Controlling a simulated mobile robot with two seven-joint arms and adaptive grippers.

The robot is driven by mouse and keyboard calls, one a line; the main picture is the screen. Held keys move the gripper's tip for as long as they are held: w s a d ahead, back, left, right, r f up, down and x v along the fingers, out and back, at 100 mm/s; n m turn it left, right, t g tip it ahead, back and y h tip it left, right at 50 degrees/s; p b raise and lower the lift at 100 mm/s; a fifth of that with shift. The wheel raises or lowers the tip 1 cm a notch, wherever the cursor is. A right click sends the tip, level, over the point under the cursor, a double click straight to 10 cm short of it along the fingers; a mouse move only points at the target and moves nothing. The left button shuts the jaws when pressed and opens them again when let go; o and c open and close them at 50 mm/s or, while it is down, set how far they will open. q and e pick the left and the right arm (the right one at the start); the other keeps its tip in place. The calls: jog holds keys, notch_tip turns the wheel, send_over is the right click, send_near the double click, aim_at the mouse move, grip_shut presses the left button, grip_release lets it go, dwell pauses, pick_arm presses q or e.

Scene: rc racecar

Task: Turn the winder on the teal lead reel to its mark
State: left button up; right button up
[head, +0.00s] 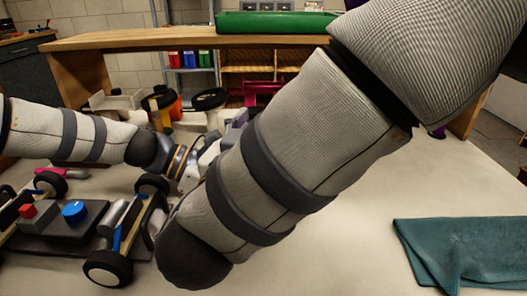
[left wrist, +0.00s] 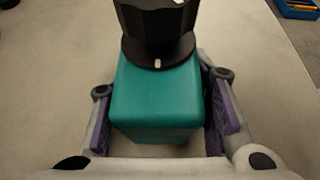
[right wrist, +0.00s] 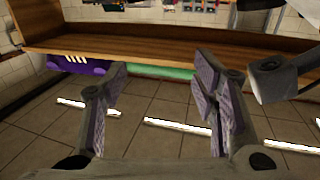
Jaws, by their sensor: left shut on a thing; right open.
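The teal lead reel (left wrist: 160,100) is a teal block with rounded edges, seen in the left wrist view. Its winder (left wrist: 158,22) is a black ribbed knob on top, with a small pale mark on its flange; the top of the knob is cut off by the picture edge. My left gripper (left wrist: 162,95) is shut on the teal block, with a purple pad at each side. My right gripper (right wrist: 162,85) is open and empty, with floor and a bench beyond it. In the head view my right arm covers the reel.
A model car chassis with a blue knob (head: 74,211) stands at the lower left of the table. A teal cloth (head: 455,250) lies at the right. Black wheels (head: 209,99) and other parts stand at the back. The table's right middle is clear.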

notch_tip(320, 180, up, 4)
jog(key=shift+f, duration=0.15)
